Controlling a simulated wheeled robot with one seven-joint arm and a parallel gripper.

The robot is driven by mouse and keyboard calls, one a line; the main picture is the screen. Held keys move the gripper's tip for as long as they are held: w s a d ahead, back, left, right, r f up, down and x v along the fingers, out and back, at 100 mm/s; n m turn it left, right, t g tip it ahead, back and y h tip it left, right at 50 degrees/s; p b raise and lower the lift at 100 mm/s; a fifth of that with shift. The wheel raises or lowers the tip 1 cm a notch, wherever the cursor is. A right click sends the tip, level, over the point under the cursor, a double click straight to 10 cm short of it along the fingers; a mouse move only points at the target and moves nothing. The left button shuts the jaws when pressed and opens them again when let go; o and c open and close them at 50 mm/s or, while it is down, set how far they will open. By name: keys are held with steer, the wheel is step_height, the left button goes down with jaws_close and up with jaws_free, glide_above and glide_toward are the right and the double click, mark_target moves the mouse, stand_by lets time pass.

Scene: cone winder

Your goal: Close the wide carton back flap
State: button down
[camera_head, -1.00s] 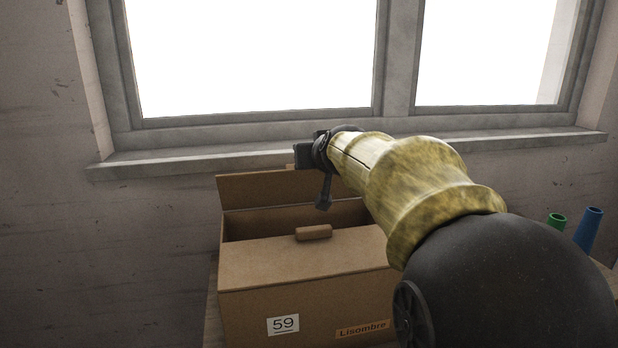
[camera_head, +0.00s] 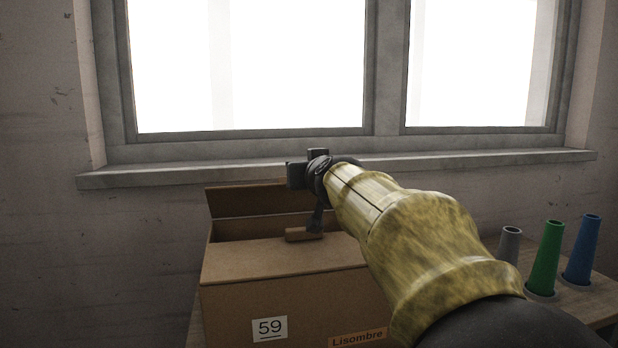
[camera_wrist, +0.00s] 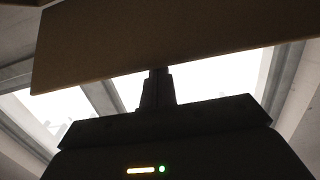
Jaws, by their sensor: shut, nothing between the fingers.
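The wide carton (camera_head: 295,305) stands below the window, with a "59" label and "Lisombre" on its front. Its back flap (camera_head: 250,200) stands raised at the rear, its right part hidden behind my gripper and arm. The front part of the top (camera_head: 270,258) lies flat, and a dark gap shows between it and the back flap. My gripper (camera_head: 316,226) is shut and empty over the rear of the carton. In the wrist view its closed fingers (camera_wrist: 157,88) reach the lower edge of a cardboard panel (camera_wrist: 170,40); I cannot tell whether they touch.
A small brown block (camera_head: 303,234) lies at the rear edge of the flat top. The window sill (camera_head: 200,172) runs close behind the carton. Grey (camera_head: 510,244), green (camera_head: 547,257) and blue (camera_head: 582,248) cones stand to the right on the table.

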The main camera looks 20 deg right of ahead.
steer(key=shift+s+f+b, duration=0.45)
steer(key=shift+b, duration=0.95)
steer(key=shift+s+a+f+b, duration=0.1)
steer(key=shift+s+f+b, duration=0.15)
steer(key=shift+b, duration=0.45)
steer(key=shift+s, duration=0.15)
steer(key=shift+r, duration=0.1)
